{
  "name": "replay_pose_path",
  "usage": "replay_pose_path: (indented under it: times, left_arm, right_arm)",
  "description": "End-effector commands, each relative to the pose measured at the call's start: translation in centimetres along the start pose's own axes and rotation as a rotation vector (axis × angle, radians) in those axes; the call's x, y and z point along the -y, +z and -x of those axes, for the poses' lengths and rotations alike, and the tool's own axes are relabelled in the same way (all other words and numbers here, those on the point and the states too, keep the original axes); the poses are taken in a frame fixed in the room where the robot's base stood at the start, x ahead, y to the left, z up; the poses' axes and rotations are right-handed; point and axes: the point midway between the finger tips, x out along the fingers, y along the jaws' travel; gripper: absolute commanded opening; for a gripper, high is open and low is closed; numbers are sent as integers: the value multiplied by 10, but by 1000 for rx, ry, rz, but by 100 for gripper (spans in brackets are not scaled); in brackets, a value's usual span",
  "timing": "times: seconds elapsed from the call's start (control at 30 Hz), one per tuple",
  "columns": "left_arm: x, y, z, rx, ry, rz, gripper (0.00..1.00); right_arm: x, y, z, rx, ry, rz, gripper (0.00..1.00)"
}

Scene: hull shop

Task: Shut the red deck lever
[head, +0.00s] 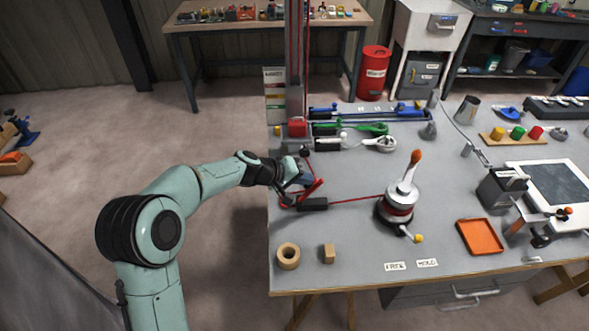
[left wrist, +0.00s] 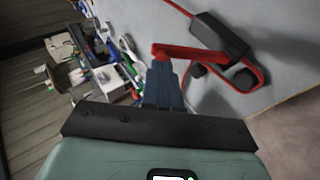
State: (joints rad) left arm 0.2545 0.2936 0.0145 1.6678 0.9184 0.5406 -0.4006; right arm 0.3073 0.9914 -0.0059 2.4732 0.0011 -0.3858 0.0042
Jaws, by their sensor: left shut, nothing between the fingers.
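The red deck lever (head: 313,189) is on a small black block (head: 313,204) near the left edge of the grey table. It stands at an angle to the block, apparently raised, not lying along it. My left gripper (head: 304,179) is shut and empty, with its fingertips at the lever. In the left wrist view the blue-grey fingertips (left wrist: 163,82) are at the free end of the red lever (left wrist: 195,52); I cannot tell whether they touch. The black block (left wrist: 218,35) lies beyond, with red rope around it. My right gripper is not in view.
A red rope (head: 358,199) runs from the block to a winch (head: 398,206) with an orange-tipped handle. Green (head: 365,128) and blue (head: 365,111) levers lie behind. A mast (head: 296,60) rises at the back left. A wooden ring (head: 288,256) and a small block (head: 328,254) sit in front.

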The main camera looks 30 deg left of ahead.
Motion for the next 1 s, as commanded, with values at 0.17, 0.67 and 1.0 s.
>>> replay_pose_path:
  times: [0.17, 0.67, 1.0]
  left_arm:
    - [-15, 4, -12, 2, -118, -50, 0]
    - [-18, 21, -56, 3, -147, -51, 0]
    - [-18, 32, -86, 3, -146, -51, 0]
  right_arm:
    - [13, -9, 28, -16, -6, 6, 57]
    - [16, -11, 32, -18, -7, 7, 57]
    - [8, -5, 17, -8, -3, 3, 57]
